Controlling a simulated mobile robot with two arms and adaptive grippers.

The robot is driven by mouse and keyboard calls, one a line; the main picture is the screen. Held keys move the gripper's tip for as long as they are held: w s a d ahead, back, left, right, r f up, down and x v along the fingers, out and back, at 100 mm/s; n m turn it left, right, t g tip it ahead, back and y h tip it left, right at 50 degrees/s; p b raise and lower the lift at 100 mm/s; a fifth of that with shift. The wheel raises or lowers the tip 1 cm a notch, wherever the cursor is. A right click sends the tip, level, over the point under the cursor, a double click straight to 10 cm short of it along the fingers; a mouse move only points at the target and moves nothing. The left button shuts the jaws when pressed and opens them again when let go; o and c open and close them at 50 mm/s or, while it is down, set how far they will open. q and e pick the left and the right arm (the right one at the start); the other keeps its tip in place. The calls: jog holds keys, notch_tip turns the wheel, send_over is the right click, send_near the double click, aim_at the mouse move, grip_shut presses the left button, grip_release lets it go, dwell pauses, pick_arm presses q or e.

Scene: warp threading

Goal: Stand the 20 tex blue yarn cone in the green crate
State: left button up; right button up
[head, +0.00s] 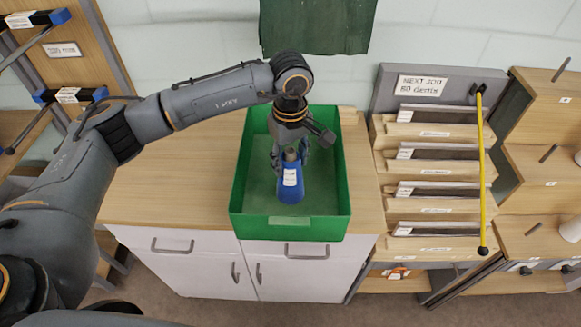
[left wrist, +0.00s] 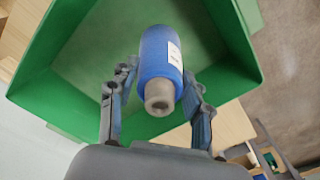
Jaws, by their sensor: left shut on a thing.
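The blue yarn cone (head: 291,188) has a pale label, too small to read, and a grey-brown tip. It is upright inside the green crate (head: 338,214), near its middle. My left gripper (head: 290,157) comes down from above and is shut on the cone's upper part. In the left wrist view the cone (left wrist: 162,58) sits between the two fingers, its tip toward the camera, with the green crate (left wrist: 50,92) around it. I cannot tell whether the cone's base touches the crate floor. The rest of the crate looks empty. My right gripper is not in view.
The crate stands on a wooden-topped cabinet (head: 150,195) with clear room to its left. A rack of labelled slots (head: 437,150) with a yellow rod (head: 481,170) is close on the right. Wooden shelves are at far left and far right. A dark green cloth (head: 318,25) hangs behind.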

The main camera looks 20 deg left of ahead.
pick_arm(q)
notch_tip(320, 180, down, 4)
jog(key=shift+r+p, duration=0.15)
jog(key=shift+p, duration=0.6)
jog(key=shift+f+b, duration=0.25)
jog(key=shift+b, duration=0.05)
jog(key=o, duration=1)
jog(key=shift+c, duration=0.2)
jog(key=shift+r+p, duration=0.3)
jog(key=shift+p, duration=0.05)
notch_tip(320, 180, up, 10)
jog(key=b, duration=0.5)
jog(key=shift+r, duration=0.9)
